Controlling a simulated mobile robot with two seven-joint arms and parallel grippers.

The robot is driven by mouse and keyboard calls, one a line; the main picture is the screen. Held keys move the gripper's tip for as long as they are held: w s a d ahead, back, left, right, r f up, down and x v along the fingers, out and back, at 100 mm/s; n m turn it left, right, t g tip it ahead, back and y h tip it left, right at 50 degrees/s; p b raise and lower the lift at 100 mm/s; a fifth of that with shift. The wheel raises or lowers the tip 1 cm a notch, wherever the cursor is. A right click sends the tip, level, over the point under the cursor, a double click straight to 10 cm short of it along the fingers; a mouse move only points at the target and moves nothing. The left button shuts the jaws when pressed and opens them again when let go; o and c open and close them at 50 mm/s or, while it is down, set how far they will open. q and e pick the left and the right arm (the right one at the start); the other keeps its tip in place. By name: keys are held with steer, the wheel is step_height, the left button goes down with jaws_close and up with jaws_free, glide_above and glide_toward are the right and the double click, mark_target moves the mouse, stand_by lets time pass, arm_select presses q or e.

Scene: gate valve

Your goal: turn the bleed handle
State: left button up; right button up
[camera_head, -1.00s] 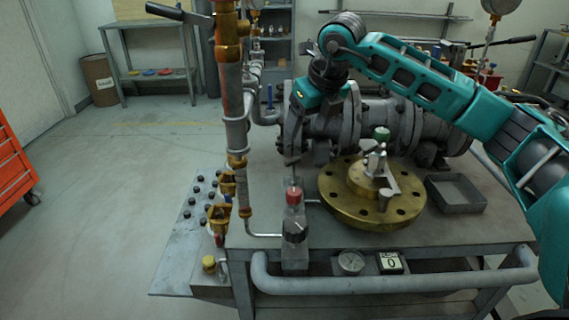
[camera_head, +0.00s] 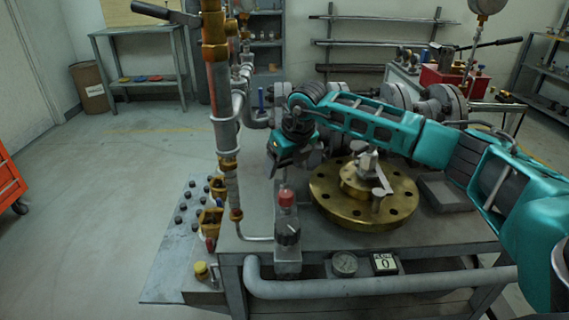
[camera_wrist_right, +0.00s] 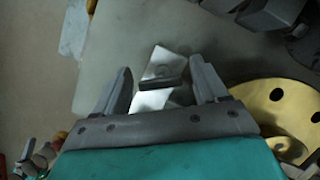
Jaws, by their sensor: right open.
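My right gripper (camera_head: 274,168) hangs over the table, behind and slightly left of a post with a red cap (camera_head: 286,198) and a black knob (camera_head: 287,235). In the right wrist view the gripper (camera_wrist_right: 162,88) is open, fingers apart. A shiny grey metal piece with a dark bar (camera_wrist_right: 158,82) shows between the fingers; contact cannot be told. I cannot tell for sure which part is the bleed handle. The brass flange (camera_head: 330,203) with a grey fitting on top is right of the gripper; it also shows in the wrist view (camera_wrist_right: 268,96). My left gripper is not in view.
A vertical pipe (camera_head: 227,130) with brass fittings stands close left of the gripper. Brass valves (camera_head: 211,222) sit at the table's left side. A grey tray (camera_head: 446,193) lies right of the flange. A gauge (camera_head: 344,264) and small counter (camera_head: 384,263) are at the front.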

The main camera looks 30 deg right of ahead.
steer(key=c, duration=1.1)
steer(key=shift+o, duration=0.2)
steer(key=shift+m, duration=0.4)
steer(key=m+h, duration=0.1)
steer(key=m, duration=0.1)
steer(key=shift+a+m, duration=0.1)
steer(key=shift+m, duration=0.2)
steer(key=shift+m+g+h, duration=0.3)
steer(key=shift+m+h, duration=0.4)
steer(key=shift+m, duration=1.2)
steer(key=o, duration=1.1)
steer(key=shift+c, duration=0.2)
